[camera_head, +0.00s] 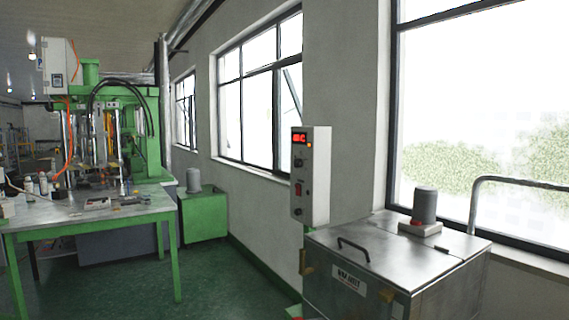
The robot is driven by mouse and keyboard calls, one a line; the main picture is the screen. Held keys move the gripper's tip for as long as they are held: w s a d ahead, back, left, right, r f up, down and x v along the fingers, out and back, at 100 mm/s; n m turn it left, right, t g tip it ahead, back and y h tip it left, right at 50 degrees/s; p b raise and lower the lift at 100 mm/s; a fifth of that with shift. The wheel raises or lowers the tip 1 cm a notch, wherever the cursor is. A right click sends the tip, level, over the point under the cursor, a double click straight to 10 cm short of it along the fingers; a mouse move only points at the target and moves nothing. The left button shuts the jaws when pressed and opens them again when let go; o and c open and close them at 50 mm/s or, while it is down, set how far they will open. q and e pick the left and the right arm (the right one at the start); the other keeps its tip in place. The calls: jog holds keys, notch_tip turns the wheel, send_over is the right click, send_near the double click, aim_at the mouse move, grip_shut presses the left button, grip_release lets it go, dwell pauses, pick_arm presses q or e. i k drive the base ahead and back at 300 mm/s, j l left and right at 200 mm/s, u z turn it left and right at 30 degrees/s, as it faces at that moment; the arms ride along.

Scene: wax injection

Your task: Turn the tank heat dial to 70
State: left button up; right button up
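A tall white control box (317,175) stands on a green post at the left of a steel tank (400,255). Its narrow front has a red lit display (299,138) at the top, with dark knobs (298,162) and a red switch (298,188) below. Any scale or number on the knobs is too small to read. Neither of my grippers is in view.
A green-framed table (95,215) with bottles and small tools stands at the left. A green injection machine (110,120) rises behind it. A green box (204,215) with a grey motor stands by the wall. Green floor (220,285) lies clear between the table and the tank.

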aim_at(298, 162)
jog(key=i+j, duration=0.2)
jog(key=j, duration=0.15)
jog(key=i+j, duration=0.2)
jog(key=j, duration=0.2)
jog(key=i+j+z, duration=0.1)
jog(key=j, duration=0.25)
jog(key=i+j, duration=0.3)
jog(key=i+j+z, duration=0.1)
jog(key=j, duration=0.4)
jog(key=i+j, duration=0.25)
jog(key=j, duration=0.15)
jog(key=i+j, duration=0.2)
jog(key=j, duration=0.2)
jog(key=z, duration=0.05)
